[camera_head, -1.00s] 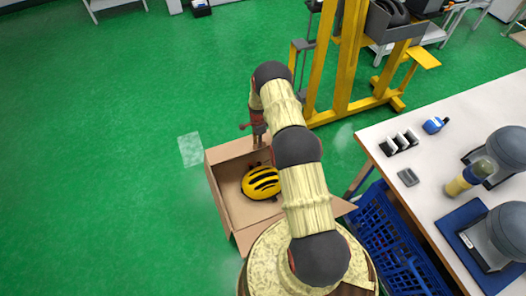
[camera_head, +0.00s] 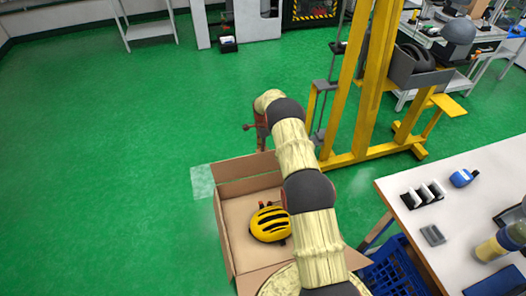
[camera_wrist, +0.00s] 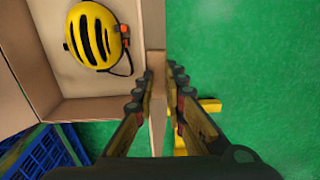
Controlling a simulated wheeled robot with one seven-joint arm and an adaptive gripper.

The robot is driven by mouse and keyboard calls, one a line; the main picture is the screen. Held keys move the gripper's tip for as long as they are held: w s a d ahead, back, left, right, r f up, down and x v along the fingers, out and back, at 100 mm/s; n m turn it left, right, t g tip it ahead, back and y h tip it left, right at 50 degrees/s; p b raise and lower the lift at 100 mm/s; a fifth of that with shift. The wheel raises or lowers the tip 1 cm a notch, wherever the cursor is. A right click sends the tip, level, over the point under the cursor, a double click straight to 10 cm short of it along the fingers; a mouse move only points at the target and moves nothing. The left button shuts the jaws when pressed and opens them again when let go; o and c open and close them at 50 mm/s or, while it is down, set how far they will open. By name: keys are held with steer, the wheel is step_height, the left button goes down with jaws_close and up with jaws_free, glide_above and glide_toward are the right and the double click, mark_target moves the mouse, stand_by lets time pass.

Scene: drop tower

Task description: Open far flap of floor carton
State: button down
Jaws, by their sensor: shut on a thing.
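The open floor carton (camera_head: 228,235) stands on the green floor with a yellow helmet (camera_head: 270,224) inside. Its far flap (camera_head: 240,167) rises along the far edge. My gripper (camera_head: 262,148) reaches down at the right part of that flap, partly hidden by my arm. In the wrist view, my gripper (camera_wrist: 158,86) has one finger on each side of the far flap (camera_wrist: 156,30), seen nearly edge-on, and is shut on it. The helmet (camera_wrist: 93,35) lies in the carton, to the left of the fingers.
A yellow lifting frame (camera_head: 360,100) stands behind and right of the carton. A white table (camera_head: 470,190) with several small items is at the right, and a blue crate (camera_head: 395,270) sits below it. Open green floor lies left of and beyond the carton.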

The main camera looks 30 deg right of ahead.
mark_target(263, 154)
steer(key=shift+g, duration=0.3)
steer(key=s+f, duration=0.1)
steer(key=f, duration=0.1)
steer(key=s+a+f, duration=0.1)
steer(key=f, duration=0.1)
steer(key=shift+s, duration=0.2)
steer(key=c, duration=1.9)
jaws_free()
steer(key=shift+s, duration=0.1)
steer(key=o, duration=0.4)
steer(key=shift+d, duration=0.1)
steer(key=shift+w+d+f, duration=0.1)
steer(key=shift+w+f, duration=0.1)
steer(key=shift+f, duration=0.1)
steer(key=shift+c, duration=1.1)
steer(key=shift+w, duration=0.2)
steer(key=shift+c, duration=0.8)
steer(key=shift+w+r, duration=0.1)
steer(key=shift+r, duration=0.35)
steer(key=shift+d+r, duration=0.1)
steer(key=shift+r, duration=0.05)
